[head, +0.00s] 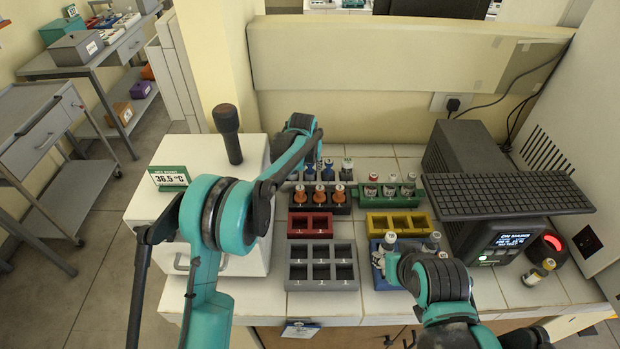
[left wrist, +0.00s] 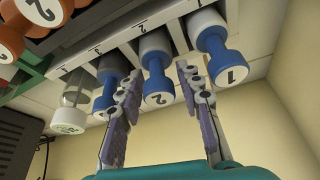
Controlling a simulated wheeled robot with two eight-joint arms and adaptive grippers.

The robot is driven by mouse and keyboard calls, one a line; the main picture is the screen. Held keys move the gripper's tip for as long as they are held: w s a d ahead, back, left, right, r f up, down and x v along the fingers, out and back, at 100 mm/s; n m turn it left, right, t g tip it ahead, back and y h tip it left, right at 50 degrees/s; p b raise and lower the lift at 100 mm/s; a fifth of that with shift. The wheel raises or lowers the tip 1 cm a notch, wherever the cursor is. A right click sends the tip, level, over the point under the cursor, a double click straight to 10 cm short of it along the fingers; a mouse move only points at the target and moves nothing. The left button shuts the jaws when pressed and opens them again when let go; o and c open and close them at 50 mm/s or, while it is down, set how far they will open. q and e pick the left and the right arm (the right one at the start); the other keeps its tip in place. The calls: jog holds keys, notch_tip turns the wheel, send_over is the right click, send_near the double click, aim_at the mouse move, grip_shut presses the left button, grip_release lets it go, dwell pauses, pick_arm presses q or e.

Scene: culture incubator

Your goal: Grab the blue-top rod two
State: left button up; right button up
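Three blue-top rods stand in a numbered rack in the left wrist view. Rod two (left wrist: 158,88) is in the middle, between the fingers of my left gripper (left wrist: 160,105), which is open, with a gap visible on the right side. Rod one (left wrist: 222,65) is right of the right finger. Rod three (left wrist: 106,92) is partly behind the left finger. In the head view the blue tops (head: 328,166) show at the back, beside my left gripper (head: 318,145), partly hidden by the arm. My right gripper (head: 390,265) is near the blue rack; its fingers are unclear.
A rack of orange-top rods (head: 320,197) stands just in front, with a green vial rack (head: 395,197) to its right. Red (head: 310,226), yellow (head: 398,224) and grey (head: 322,272) racks are nearer.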

pick_arm(q)
jog(key=shift+x, duration=0.9)
jog(key=shift+r, duration=0.15)
jog(key=shift+c, duration=0.7)
grip_shut()
jog(key=shift+r, duration=0.1)
